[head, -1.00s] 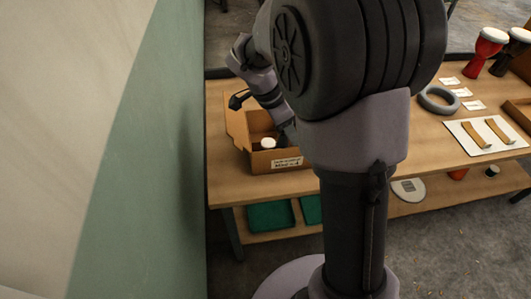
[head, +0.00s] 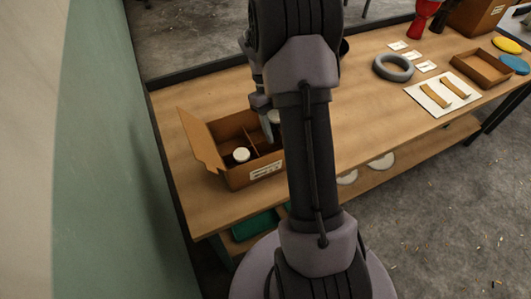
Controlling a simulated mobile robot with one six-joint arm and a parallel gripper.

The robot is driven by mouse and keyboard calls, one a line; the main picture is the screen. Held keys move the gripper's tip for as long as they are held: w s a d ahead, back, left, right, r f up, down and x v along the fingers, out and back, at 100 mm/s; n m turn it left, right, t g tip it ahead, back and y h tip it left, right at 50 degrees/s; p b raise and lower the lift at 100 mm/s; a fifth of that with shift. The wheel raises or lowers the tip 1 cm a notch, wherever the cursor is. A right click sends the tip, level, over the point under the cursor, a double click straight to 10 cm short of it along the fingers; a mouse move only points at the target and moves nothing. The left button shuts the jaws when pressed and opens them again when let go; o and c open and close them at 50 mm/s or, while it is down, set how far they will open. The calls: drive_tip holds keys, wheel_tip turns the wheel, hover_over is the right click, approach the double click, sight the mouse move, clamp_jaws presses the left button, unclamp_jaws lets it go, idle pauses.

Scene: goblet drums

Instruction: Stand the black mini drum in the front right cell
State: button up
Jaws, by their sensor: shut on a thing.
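An open cardboard box (head: 232,179) with dividers stands at the left end of the table, its flap folded out to the left. A small drum with a white top (head: 241,154) stands in its front left cell. My gripper (head: 268,126) points down over the right part of the box, partly behind my arm. It is shut on a small drum, of which only a pale top (head: 274,116) shows beside the fingers. The drum's body is hidden, so I cannot see its colour or whether it touches the box floor. The front right cell is mostly covered by my arm.
A green and cream wall (head: 110,150) rises close on the left. On the table (head: 345,110) to the right lie a grey ring (head: 393,67), several white cards, a white sheet (head: 424,98) with two wooden pieces, and a brown tray (head: 470,78). A red drum (head: 424,12) stands behind.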

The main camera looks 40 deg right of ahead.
wheel_tip(320, 180, down, 12)
drive_tip(key=b, duration=0.3)
drive_tip(key=shift+r+b, duration=0.15)
drive_tip(key=shift+b, duration=0.15)
drive_tip(key=shift+r, duration=0.2)
drive_tip(key=shift+f, duration=0.15)
drive_tip(key=o, duration=1)
drive_tip(key=shift+c, duration=0.2)
drive_tip(key=shift+o, duration=0.7)
drive_tip(key=p+v, duration=0.5)
drive_tip(key=v, duration=0.7)
drive_tip(key=a+r+n+t, duration=0.2)
drive_tip(key=a+r+n, duration=0.4)
drive_tip(key=r, duration=0.3)
drive_tip(key=s+a+r+n+t, duration=0.4)
drive_tip(key=s+a+r+n, duration=0.2)
drive_tip(key=a+r+n, duration=0.45)
drive_tip(key=s+a+n+t+y, duration=0.1)
drive_tip(key=s+a+n+t, duration=0.3)
drive_tip(key=s+a+n, duration=0.7)
drive_tip(key=n, duration=0.5)
drive_tip(key=shift+a+y, duration=0.15)
drive_tip(key=shift+y, duration=0.15)
